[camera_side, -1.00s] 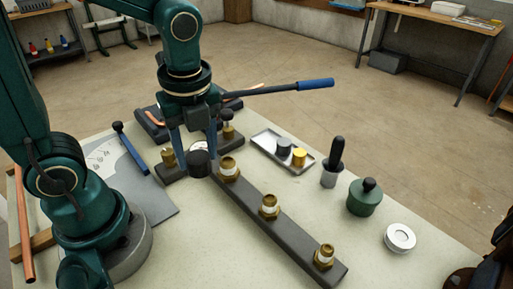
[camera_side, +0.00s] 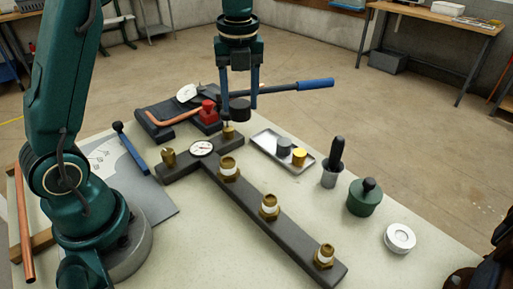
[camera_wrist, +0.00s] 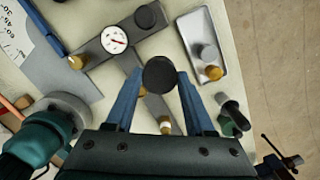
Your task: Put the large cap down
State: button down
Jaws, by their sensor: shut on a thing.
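My gripper (camera_side: 239,112) is shut on a wide black cap (camera_side: 239,104), held in the air above the far end of the dark manifold bar (camera_side: 250,205). In the wrist view the round cap (camera_wrist: 159,74) sits between the two blue fingers. A shallow metal tray (camera_side: 262,151) lies on the bench to the right of the gripper. It holds a dark grey cap (camera_side: 284,146) and a yellow cap (camera_side: 299,157); both look narrower than the held cap. In the wrist view the tray (camera_wrist: 195,30) is up and to the right of the held cap.
A white-faced gauge (camera_side: 201,148) and several brass fittings (camera_side: 269,207) stand on the bar. A blue-handled lever (camera_side: 300,86) extends behind the gripper. A red part (camera_side: 208,113) is left of it. A grey cup with black grip (camera_side: 332,170) and green pot (camera_side: 364,198) stand right of the tray.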

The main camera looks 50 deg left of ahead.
jog(key=w+a+f+m, duration=0.2)
jog(key=w+f+m, duration=0.25)
jog(key=w, duration=0.45)
jog(key=shift+t, duration=0.3)
jog(key=shift+w+d+f, duration=0.1)
jog(key=shift+w+f, duration=0.05)
jog(key=shift+f, duration=1.75)
jog(key=shift+w+f, duration=0.1)
jog(key=shift+f, duration=1.8)
jog(key=shift+f, duration=0.15)
jog(key=shift+c, duration=1.3)
grip_release()
